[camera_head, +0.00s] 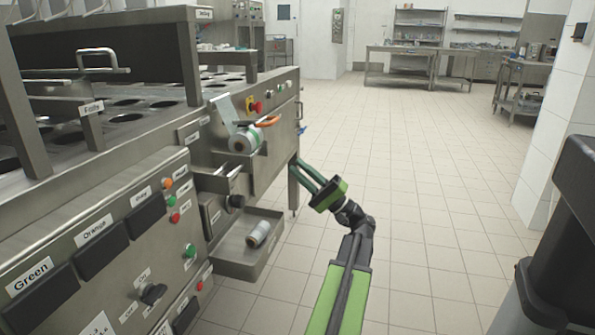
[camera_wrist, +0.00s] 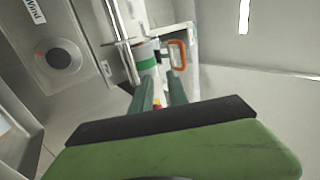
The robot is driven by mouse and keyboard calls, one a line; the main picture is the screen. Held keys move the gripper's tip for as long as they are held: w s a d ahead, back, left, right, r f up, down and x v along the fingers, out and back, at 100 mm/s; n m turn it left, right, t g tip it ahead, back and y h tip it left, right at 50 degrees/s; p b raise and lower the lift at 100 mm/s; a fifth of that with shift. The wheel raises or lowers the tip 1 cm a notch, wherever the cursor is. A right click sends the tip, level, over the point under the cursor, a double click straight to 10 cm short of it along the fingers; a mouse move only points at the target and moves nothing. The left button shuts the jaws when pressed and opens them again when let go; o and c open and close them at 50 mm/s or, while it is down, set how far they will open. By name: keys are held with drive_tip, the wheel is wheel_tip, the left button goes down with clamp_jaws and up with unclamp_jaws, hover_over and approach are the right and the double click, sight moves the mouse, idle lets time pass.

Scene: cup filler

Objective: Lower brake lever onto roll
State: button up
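The roll (camera_head: 244,140) is white with a green band and sits on the side of the machine. It also shows in the wrist view (camera_wrist: 147,60), just beyond my fingertips. The brake lever has an orange loop handle (camera_head: 267,121) at the upper right of the roll. In the wrist view the handle (camera_wrist: 180,54) stands upright beside the roll, to its right. I cannot tell whether the lever touches the roll. My gripper (camera_head: 305,168) is right of and below the roll. In the wrist view its two green fingers (camera_wrist: 160,85) are apart with nothing between them.
A second roll (camera_head: 258,233) lies in a metal tray (camera_head: 226,262) below. A black knob (camera_wrist: 58,56) labelled "Wind" is on the left in the wrist view. A dark bin (camera_head: 560,240) stands at right. The tiled floor (camera_head: 430,170) between is clear.

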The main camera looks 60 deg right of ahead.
drive_tip(key=shift+s+d+f+b, duration=0.1)
drive_tip(key=shift+s+f+b, duration=0.15)
drive_tip(key=shift+f+b, duration=0.25)
drive_tip(key=shift+s+f+b, duration=0.25)
drive_tip(key=shift+f, duration=0.3)
drive_tip(key=b+v, duration=0.7)
drive_tip(key=v, duration=0.5)
drive_tip(key=shift+b, duration=0.3)
